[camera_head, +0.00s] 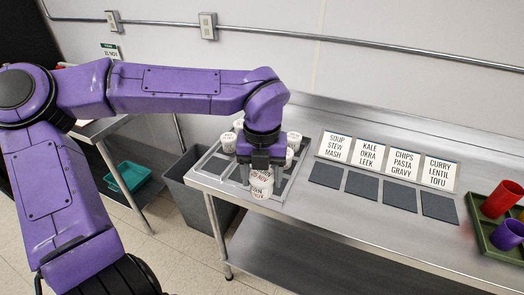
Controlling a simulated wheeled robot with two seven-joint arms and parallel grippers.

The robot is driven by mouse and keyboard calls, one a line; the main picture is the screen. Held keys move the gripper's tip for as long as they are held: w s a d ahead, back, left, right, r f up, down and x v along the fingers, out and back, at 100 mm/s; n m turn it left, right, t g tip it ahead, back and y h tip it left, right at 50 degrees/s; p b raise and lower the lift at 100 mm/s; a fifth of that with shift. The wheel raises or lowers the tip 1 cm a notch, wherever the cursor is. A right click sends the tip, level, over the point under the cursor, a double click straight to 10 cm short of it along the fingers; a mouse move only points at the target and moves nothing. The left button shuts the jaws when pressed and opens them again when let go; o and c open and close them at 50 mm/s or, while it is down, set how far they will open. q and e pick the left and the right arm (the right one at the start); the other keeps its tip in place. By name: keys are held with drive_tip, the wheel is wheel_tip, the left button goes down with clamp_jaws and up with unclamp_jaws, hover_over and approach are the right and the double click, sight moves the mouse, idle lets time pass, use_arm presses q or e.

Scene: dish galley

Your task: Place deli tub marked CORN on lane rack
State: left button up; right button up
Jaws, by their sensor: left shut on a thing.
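My left gripper (262,168) points down over the left end of the steel counter and is shut on a white tub (261,190). The tub has dark lettering too small to read, so I cannot tell whether it says CORN. A grey divided rack (213,168) lies under and around the gripper. Other white tubs stand there: one at the left (228,142), one behind (239,125) and one at the right (294,141). The gripper hides part of the rack. I cannot tell whether the held tub touches it. My right gripper is not in view.
Several word cards (387,160) stand behind dark mats (362,185) on the counter (330,222). A green tray (483,240) with a red cup (501,199) and a purple cup (507,235) is at the far right. A grey bin (190,195) stands on the floor at left.

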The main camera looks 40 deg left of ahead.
use_arm(q)
drive_tip(key=n, duration=0.2)
drive_tip(key=shift+w+r+n, duration=0.25)
drive_tip(key=shift+n, duration=0.05)
drive_tip(key=w+a+f, duration=0.1)
drive_tip(key=w+f, duration=0.2)
drive_tip(key=w, duration=0.1)
drive_tip(key=w+a+f+p, duration=0.1)
drive_tip(key=w+a+f, duration=0.1)
drive_tip(key=w+f, duration=0.1)
drive_tip(key=w+a+f+p, duration=0.1)
drive_tip(key=w+a+f, duration=0.1)
drive_tip(key=w, duration=0.3)
drive_tip(key=shift+w+a+f, duration=0.2)
drive_tip(key=shift+f, duration=0.6)
wheel_tip(320, 180, down, 2)
drive_tip(key=shift+d+f+p, duration=0.1)
drive_tip(key=shift+f+p, duration=0.15)
drive_tip(key=shift+p, duration=0.7)
drive_tip(key=shift+f, duration=0.5)
drive_tip(key=o, duration=1.1)
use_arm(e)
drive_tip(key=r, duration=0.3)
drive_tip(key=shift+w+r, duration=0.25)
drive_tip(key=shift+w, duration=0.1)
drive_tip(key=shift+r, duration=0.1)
